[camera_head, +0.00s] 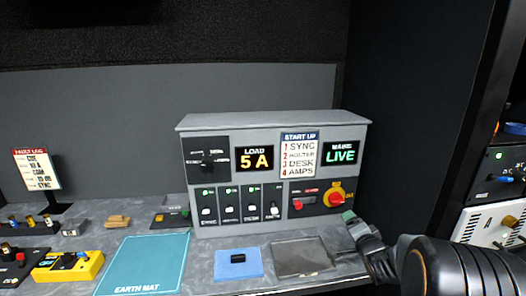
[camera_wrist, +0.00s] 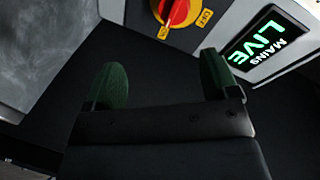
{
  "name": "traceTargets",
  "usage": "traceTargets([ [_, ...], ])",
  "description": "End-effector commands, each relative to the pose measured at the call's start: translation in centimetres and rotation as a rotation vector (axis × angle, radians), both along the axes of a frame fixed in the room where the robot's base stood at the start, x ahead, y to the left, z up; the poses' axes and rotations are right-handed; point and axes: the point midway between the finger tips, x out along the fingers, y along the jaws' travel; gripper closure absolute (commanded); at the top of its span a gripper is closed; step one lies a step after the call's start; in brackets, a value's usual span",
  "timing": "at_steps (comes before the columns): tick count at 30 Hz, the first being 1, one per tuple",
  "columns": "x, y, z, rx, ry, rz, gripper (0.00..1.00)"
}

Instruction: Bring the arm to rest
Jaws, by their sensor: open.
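My gripper (camera_wrist: 158,85) shows in the wrist view with its two green-padded fingers spread apart and nothing between them. In the head view my gripper (camera_head: 350,218) is at the right, just in front of the lower right of the grey power panel (camera_head: 275,121). My dark arm reaches in from the lower right corner. In the wrist view the red rotary switch on its yellow plate (camera_wrist: 178,12) lies beyond the fingers, apart from them. It also shows in the head view (camera_head: 334,198). The display (camera_head: 340,153) reads MAINS LIVE in green.
The bench holds a teal earth mat (camera_head: 150,262), a blue pad (camera_head: 238,264) with a dark block, a grey tray (camera_head: 300,257) and a yellow meter (camera_head: 68,265). A fault log sign (camera_head: 37,169) stands at left. A rack (camera_head: 495,190) stands at the right edge.

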Motion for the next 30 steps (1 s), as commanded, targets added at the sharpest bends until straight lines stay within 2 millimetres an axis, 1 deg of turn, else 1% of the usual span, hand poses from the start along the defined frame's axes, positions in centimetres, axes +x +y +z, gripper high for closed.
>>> traceTargets([
  [1, -0.8, 1.1, 1.1, -0.096, 0.067, -0.012, 0.20],
  [2, -1.5, 1.6, 1.3, -0.154, 0.120, -0.019, 0.20],
  [5, -4.3, 3.4, 1.7, -0.329, 0.304, -0.007, 0.20],
  [8, -8.0, 5.5, 1.7, -0.473, 0.491, 0.063, 0.20],
  [9, -9.6, 6.4, 1.7, -0.522, 0.559, 0.106, 0.20],
  [11, -12.1, 7.7, 1.5, -0.587, 0.655, 0.183, 0.20],
  [12, -13.7, 8.6, 1.4, -0.623, 0.712, 0.240, 0.20],
  [14, -16.1, 9.9, 1.3, -0.670, 0.784, 0.329, 0.20],
  [15, -17.5, 10.7, 1.2, -0.698, 0.824, 0.390, 0.20],
  [18, -20.7, 12.3, 1.0, -0.747, 0.901, 0.530, 0.20],
  [21, -23.1, 13.4, 0.9, -0.780, 0.945, 0.642, 0.20],
  [24, -24.6, 14.0, 0.8, -0.797, 0.972, 0.714, 0.20],
  [27, -25.3, 14.3, 0.8, -0.805, 0.982, 0.750, 0.20],
  [30, -25.4, 14.4, 0.8, -0.808, 0.985, 0.760, 0.20],
])
